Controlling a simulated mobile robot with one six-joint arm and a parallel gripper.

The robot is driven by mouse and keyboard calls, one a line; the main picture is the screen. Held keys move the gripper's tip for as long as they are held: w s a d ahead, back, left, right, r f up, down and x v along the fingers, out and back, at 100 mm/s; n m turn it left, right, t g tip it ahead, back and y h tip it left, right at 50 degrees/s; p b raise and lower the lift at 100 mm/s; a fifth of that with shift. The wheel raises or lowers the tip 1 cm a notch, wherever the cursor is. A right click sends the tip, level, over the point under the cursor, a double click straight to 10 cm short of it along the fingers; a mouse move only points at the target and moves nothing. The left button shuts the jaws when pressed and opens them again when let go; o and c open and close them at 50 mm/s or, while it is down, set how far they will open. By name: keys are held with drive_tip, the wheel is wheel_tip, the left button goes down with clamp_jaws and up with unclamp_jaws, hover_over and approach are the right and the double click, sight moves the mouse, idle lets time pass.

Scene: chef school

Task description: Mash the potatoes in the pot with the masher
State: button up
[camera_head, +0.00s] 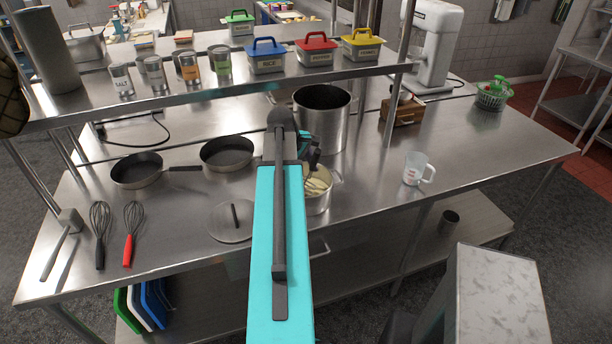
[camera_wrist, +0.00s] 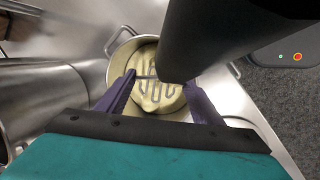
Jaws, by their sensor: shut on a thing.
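The small steel pot (camera_head: 320,204) stands on the steel counter, partly hidden behind my teal arm. Pale yellow potatoes (camera_head: 319,184) lie in it, and the pot (camera_wrist: 113,51) also shows from above in the wrist view. My gripper (camera_wrist: 165,78) is shut on the masher, whose thick black handle (camera_wrist: 215,38) crosses the upper right of the wrist view. The masher's wavy grey wire head (camera_wrist: 156,92) is over the potatoes, inside the pot's outline. I cannot tell whether it presses into them. In the head view my gripper (camera_head: 312,158) is above the pot, mostly hidden by the arm.
A tall stockpot (camera_head: 322,125) stands close behind the pot. A lid (camera_head: 231,222) and two pans (camera_head: 137,170) lie to the left. A clear measuring jug (camera_head: 414,168) stands to the right. A shelf (camera_head: 200,95) with jars and tubs runs above the counter's back.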

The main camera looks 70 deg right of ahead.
idle(0.4)
drive_tip(key=shift+f+b, duration=0.6)
drive_tip(key=shift+f, duration=0.65)
drive_tip(key=shift+s+d+r+p, duration=0.2)
drive_tip(key=shift+d+r+p, duration=0.5)
drive_tip(key=shift+r, duration=0.1)
drive_tip(key=shift+s+d+r, duration=0.2)
drive_tip(key=shift+d+r, duration=0.35)
drive_tip(key=shift+d, duration=0.1)
drive_tip(key=shift+f, duration=0.15)
drive_tip(key=shift+f+b, duration=1.05)
drive_tip(key=shift+f, duration=1)
drive_tip(key=shift+r, duration=0.2)
